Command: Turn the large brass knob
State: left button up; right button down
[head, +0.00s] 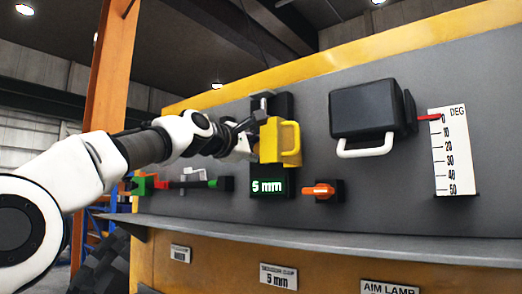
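I see no large brass knob in the head view; it may be hidden behind my arm or out of frame. My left arm reaches in from the left across the grey panel. My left gripper (247,141) is at the left side of a yellow block with a loop handle (280,141), mounted on a black upright plate. It is small and partly hidden by the wrist, so I cannot tell whether it is open, or touching the block. My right gripper is not in view.
Right of the yellow block are an orange knob (318,191), a black box with a white handle (366,112) and a degree scale (452,150) with a red pointer. A green "5 mm" display (268,186) glows below the block. A grey ledge (330,243) runs beneath.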

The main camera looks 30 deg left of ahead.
pick_arm(q)
jog(key=shift+n, duration=0.6)
jog(key=shift+f, duration=0.1)
jog(key=o, duration=1.2)
jog(key=shift+a, duration=0.1)
jog(key=shift+c, duration=0.2)
